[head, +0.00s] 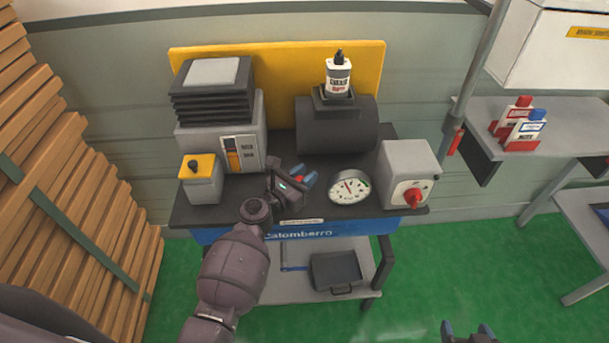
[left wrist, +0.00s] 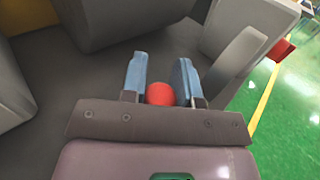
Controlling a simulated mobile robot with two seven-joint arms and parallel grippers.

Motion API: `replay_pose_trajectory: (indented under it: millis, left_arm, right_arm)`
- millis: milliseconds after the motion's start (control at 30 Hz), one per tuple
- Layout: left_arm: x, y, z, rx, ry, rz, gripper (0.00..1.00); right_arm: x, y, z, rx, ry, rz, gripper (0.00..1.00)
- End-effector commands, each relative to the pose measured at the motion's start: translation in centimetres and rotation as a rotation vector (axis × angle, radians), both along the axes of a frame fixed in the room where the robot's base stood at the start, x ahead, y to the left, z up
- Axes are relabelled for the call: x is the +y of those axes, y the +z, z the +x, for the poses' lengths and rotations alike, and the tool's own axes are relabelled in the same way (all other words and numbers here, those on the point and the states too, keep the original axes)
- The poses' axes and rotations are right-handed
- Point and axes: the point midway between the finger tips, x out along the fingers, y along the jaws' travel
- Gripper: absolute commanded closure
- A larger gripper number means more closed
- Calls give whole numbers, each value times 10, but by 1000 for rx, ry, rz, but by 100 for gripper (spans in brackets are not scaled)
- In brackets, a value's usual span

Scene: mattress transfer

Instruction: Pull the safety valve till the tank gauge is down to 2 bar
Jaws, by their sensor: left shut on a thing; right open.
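The dark tank (head: 335,132) lies on the bench top, at the back right. A round white gauge (head: 348,188) with a dark needle is at the front of the bench; its numbers are too small to read. My left gripper (head: 303,180) is just left of the gauge. In the left wrist view, its blue fingertips (left wrist: 162,78) are on both sides of a red knob (left wrist: 160,94), shut on it. The knob appears to be the safety valve's pull; the rest of the valve is hidden. My right gripper (head: 468,328) is open and empty at the bottom edge, away from the bench.
A grey box with a red rotary switch (head: 411,197) stands right of the gauge. A grey machine (head: 190,134) and a yellow-topped box (head: 200,170) stand on the left. A bottle (head: 338,76) is above the tank. Stacked planks (head: 75,190) border the left side.

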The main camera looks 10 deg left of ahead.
Motion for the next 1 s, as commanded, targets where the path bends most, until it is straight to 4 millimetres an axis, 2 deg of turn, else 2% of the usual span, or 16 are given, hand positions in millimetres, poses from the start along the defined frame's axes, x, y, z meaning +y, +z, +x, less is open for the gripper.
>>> replay_pose_trajectory:
  millis: [67, 100, 233, 500, 633, 767, 1000]
  left_arm:
    - [0, 1, 0, -2, 0, -1, 100]
    - [0, 1, 0, -3, 0, -1, 66]
    - [0, 1, 0, -2, 0, -1, 47]
    - [0, 0, 0, -1, 0, 0, 47]
    - [4, 0, -7, 0, 1, -1, 47]
    - [12, -1, -21, 1, 3, 0, 47]
    - [33, 0, -59, 0, 2, 1, 47]
  right_arm:
    - [0, -1, -2, 3, 0, 0, 30]
    - [0, -2, -3, 5, -2, 0, 30]
    - [-1, -4, -6, 12, -4, 0, 30]
    - [-2, -6, -9, 20, -6, 0, 30]
    - [-1, -5, -8, 18, -4, 0, 30]
    - [-1, -3, -5, 13, -3, -1, 30]
    - [0, 0, 0, 2, 0, 0, 30]
